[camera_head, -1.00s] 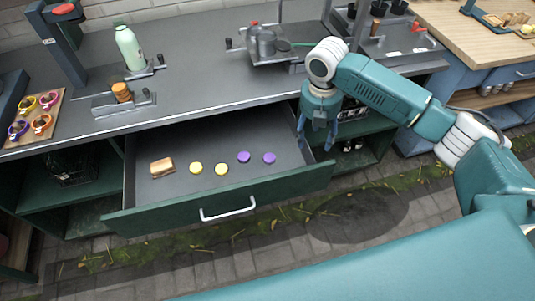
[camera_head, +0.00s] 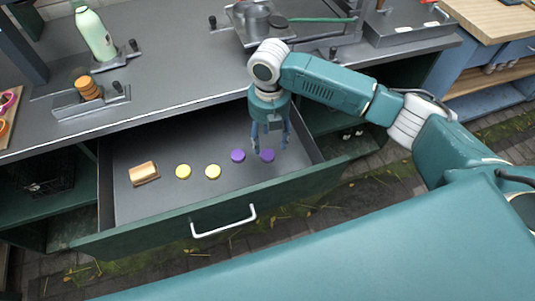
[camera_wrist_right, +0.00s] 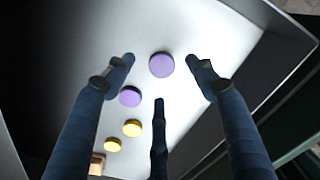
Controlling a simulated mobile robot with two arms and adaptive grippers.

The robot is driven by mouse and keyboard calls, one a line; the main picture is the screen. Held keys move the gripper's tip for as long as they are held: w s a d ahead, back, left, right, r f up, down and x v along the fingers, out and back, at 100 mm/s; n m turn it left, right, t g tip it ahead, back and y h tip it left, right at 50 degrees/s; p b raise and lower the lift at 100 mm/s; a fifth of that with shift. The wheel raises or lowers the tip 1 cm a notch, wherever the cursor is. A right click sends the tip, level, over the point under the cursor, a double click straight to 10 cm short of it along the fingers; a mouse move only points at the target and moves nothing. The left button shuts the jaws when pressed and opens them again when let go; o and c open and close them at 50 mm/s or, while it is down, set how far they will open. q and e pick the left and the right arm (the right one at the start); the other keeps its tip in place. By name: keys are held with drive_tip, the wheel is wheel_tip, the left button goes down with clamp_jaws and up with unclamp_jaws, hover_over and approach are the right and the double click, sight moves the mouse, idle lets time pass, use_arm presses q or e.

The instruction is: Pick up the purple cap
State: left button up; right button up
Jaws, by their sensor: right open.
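Two round purple caps lie flat in the open drawer (camera_head: 140,208). The left purple cap (camera_head: 238,155) and the right purple cap (camera_head: 267,156) sit a short gap apart. My right gripper (camera_head: 270,148) is open above the drawer, over the right cap. In the right wrist view the nearer purple cap (camera_wrist_right: 162,65) lies ahead, between the spread fingers, which do not touch it. The other purple cap (camera_wrist_right: 130,96) shows left of the middle finger. My left gripper is not in view.
Two yellow caps (camera_head: 183,171) (camera_head: 213,171) and a tan block (camera_head: 144,173) lie further left in the drawer. The drawer's front wall with its white handle (camera_head: 224,221) and the counter edge bound the space. A green bottle (camera_head: 95,34) stands on the counter.

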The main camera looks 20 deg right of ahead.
sight(268, 153)
drive_tip(key=shift+f, duration=0.4)
drive_tip(key=f, duration=0.3)
drive_tip(key=shift+s+a+f+p, duration=0.2)
drive_tip(key=shift+a+f+p, duration=0.05)
drive_tip(key=shift+p, duration=0.1)
drive_tip(key=shift+f, duration=0.6)
drive_tip(key=c, duration=0.8)
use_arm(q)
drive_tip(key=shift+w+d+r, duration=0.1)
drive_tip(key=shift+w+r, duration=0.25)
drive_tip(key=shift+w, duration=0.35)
